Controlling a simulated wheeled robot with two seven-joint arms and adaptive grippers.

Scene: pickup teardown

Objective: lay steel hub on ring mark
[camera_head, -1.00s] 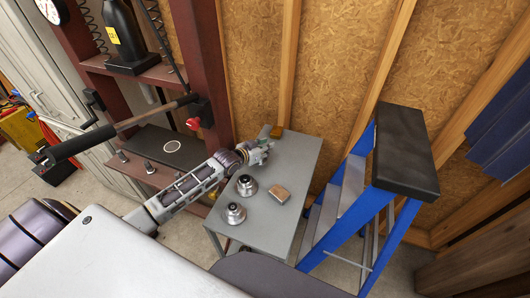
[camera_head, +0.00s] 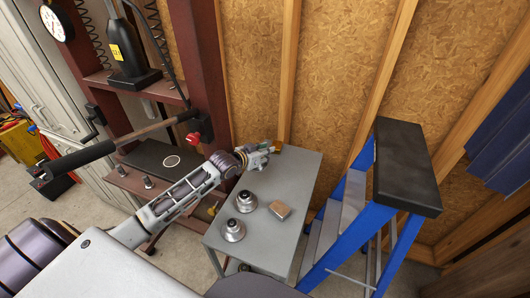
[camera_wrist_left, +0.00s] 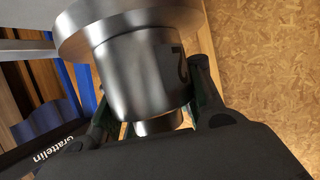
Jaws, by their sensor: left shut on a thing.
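My left gripper (camera_head: 268,147) is shut on a steel hub (camera_wrist_left: 140,75) above the back of the grey table. The wrist view shows the hub as a shiny cylinder with a wide flange, between the fingers. In the head view the hub is hardly told apart from the gripper. The ring mark (camera_head: 171,160) is a thin pale circle on the dark plate (camera_head: 150,157) of the red press, left of the gripper and well apart from it. My right gripper is not seen.
The grey table (camera_head: 296,170) carries two metal flanged parts (camera_head: 246,201) (camera_head: 233,230), a tan block (camera_head: 280,210) and a small ochre piece (camera_head: 277,143). A long black-gripped lever (camera_head: 90,153) crosses before the press (camera_head: 190,60). A blue step ladder (camera_head: 352,240) stands at right.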

